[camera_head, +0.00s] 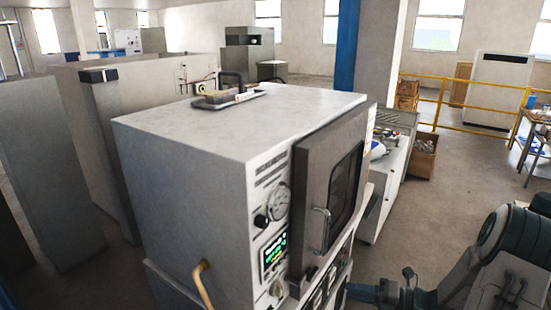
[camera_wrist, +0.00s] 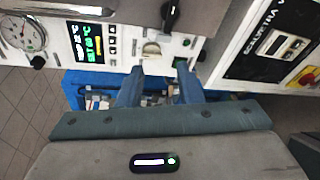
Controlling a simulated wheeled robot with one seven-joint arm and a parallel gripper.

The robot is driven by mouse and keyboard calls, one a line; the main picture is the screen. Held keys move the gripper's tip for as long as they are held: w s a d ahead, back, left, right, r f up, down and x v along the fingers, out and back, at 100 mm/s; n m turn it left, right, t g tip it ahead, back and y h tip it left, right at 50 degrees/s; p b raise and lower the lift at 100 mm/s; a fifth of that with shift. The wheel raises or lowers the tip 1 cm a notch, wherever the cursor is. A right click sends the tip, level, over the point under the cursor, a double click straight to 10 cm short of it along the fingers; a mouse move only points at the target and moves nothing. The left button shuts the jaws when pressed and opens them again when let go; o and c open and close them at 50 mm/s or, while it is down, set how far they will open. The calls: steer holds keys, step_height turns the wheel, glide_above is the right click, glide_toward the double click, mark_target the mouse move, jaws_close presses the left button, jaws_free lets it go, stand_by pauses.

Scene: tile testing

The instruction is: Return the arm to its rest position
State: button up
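My arm (camera_head: 515,245) shows at the lower right of the head view, folded low beside the grey oven-like machine (camera_head: 195,128). My gripper (camera_wrist: 160,72) shows in the wrist view with its two blue fingers apart and nothing between them. In the head view my gripper (camera_head: 362,292) is at the bottom edge, low in front of the machine's right side, and partly cut off. In the wrist view the fingers point toward the machine's white control panel (camera_wrist: 122,12), near a round knob. I cannot tell whether they touch it.
The machine's dark door (camera_head: 330,195) is shut, with a metal handle (camera_head: 320,230). A small tray (camera_head: 228,98) lies on its top. A white bench (camera_head: 392,175) and a cardboard box (camera_head: 423,160) stand behind it. Open floor (camera_head: 455,190) lies at the right, before a yellow railing (camera_head: 470,128).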

steer(key=s+a+r+n+g+h, duration=0.6)
steer(key=s+a+r+n+g, duration=0.3)
steer(key=n, duration=1)
steer(key=s+r+n+t+h, duration=0.5)
steer(key=s+r+n+h, duration=0.3)
steer(key=n, duration=1.1)
steer(key=s, duration=0.2)
steer(key=shift+s+d+r+t+h, duration=0.2)
steer(key=shift+s+t+h, duration=0.1)
steer(key=shift+s+h, duration=0.1)
steer(key=shift+c, duration=0.3)
